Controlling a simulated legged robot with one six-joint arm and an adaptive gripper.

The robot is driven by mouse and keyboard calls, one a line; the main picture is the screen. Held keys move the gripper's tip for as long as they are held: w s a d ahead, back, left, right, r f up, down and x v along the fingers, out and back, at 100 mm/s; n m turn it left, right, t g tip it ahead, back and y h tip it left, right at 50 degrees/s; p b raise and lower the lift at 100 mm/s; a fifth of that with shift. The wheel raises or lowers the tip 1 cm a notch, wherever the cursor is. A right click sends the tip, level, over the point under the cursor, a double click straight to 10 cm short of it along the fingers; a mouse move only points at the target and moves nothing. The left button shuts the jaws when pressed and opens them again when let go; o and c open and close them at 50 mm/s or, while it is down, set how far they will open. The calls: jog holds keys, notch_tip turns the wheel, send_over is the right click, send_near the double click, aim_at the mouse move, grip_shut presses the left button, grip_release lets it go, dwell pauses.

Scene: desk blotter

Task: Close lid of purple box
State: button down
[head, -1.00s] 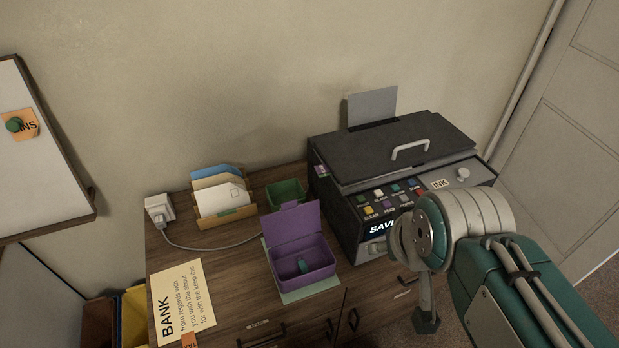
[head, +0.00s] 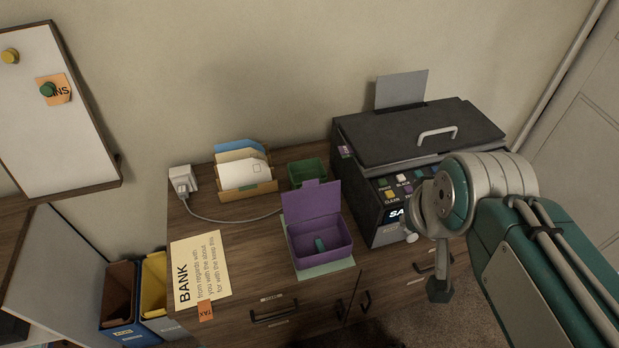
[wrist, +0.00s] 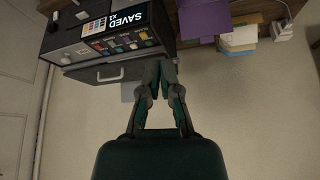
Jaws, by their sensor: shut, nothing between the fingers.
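The purple box (head: 322,244) stands on a pale green sheet (head: 325,268) on the wooden cabinet top. Its lid (head: 313,207) is open, tilted up at the back. A small dark teal item (head: 319,244) lies inside. In the wrist view, which looks upside down, part of the purple box (wrist: 202,18) shows at the top edge. My gripper (wrist: 167,64) is shut and empty, with its fingertips together and apart from the box. In the head view my arm is at the right, in front of the printer, and hides the fingers.
A black printer (head: 415,136) stands right of the box; it also shows in the wrist view (wrist: 110,38). A green tray (head: 307,172) sits behind the box, with a letter holder (head: 247,190) to its left. A white cable crosses the top from a plug (head: 183,180). A BANK note lies at left.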

jog(key=w+a+f+n+g, duration=0.15)
jog(key=w+a, duration=0.35)
jog(key=w, duration=0.7)
jog(key=w+a+f+n+g, duration=0.1)
jog(key=w+a+f+g, duration=0.15)
jog(key=w+a, duration=0.65)
jog(key=w+a+f, duration=0.2)
jog(key=w+f, duration=0.5)
jog(key=w, duration=0.2)
send_over(312, 200)
jog(key=w, duration=0.3)
notch_tip(312, 200, down, 9)
jog(key=shift+a, duration=0.4)
jog(key=shift+n, duration=0.25)
jog(key=shift+s+d+r+t+y, duration=0.1)
jog(key=shift+s+r+t+y, duration=0.1)
jog(key=shift+s+t+y, duration=0.15)
